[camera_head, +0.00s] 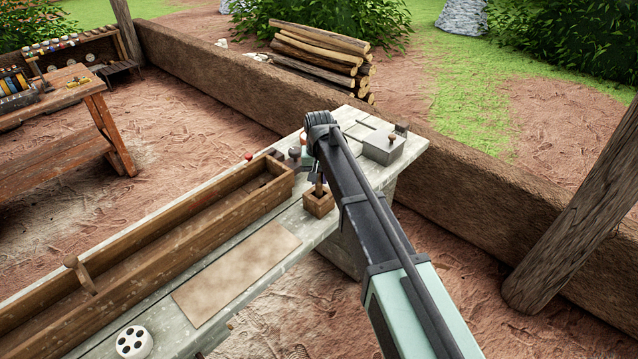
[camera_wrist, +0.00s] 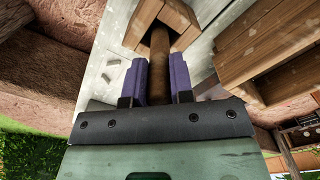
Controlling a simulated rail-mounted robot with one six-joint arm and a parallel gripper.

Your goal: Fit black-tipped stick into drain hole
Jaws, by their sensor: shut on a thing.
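My gripper (camera_head: 317,178) is shut on a brown stick (camera_wrist: 159,60), which shows between its two purple fingers in the wrist view. The stick's far end goes to the open top of a small square wooden box (camera_head: 319,208), which also shows in the wrist view (camera_wrist: 181,20). That end is hidden, so I cannot see a black tip or tell how deep it reaches. In the head view my arm covers most of the gripper. I cannot make out a drain hole for certain. A long wooden trough (camera_head: 185,232) lies left of the box.
A peg (camera_head: 78,274) stands in the trough's near end. A flat tan board (camera_head: 236,265) and a white cylinder with dark holes (camera_head: 133,342) are on the grey bench. A grey lidded box (camera_head: 384,150) stands at its far end. A low mud wall (camera_head: 215,75) runs behind.

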